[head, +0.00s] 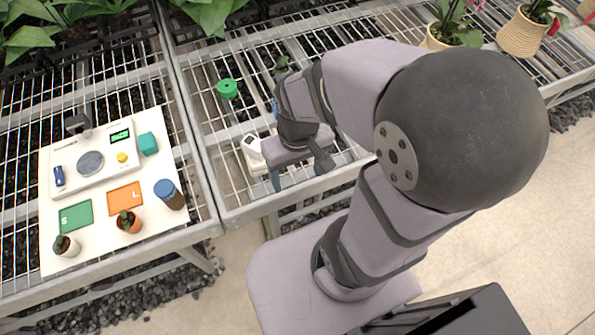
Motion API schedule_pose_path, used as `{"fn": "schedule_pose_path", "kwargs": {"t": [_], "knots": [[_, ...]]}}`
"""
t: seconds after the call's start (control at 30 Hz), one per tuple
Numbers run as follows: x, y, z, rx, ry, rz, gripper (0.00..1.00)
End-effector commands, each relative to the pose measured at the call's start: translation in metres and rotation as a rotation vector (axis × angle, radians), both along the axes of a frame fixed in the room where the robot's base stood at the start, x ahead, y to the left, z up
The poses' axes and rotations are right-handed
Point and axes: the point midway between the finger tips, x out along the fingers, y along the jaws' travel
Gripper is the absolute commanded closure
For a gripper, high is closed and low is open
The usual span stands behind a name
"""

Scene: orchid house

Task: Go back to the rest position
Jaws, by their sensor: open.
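My gripper (297,174) points down over the mesh bench (228,168), near its front edge. Its fingers are apart, and I see nothing held between them. A small white device (252,147) with a dark screen stands just left of my gripper, partly hidden behind it. I cannot tell whether they touch. My arm bends over from the right and covers part of the bench behind the gripper.
A green spool (227,89) lies on the mesh behind. On the left, a white board (150,212) bears an instrument panel (97,163), a teal block (148,144), a brown jar with blue lid (170,194), small pots (129,222) and green and orange mats. Potted plants (521,32) stand back right.

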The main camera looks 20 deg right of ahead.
Motion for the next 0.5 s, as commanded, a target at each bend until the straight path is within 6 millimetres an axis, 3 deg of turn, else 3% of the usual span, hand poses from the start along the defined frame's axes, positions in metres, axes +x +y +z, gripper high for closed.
{"fn": "schedule_pose_path", "kwargs": {"t": [0.3, 0.5], "knots": [[0.0, 0.0, 0.002, 0.0, 0.0, 0.0, 0.31], [0.0, 0.0, 0.026, 0.0, 0.001, 0.001, 0.31]]}}
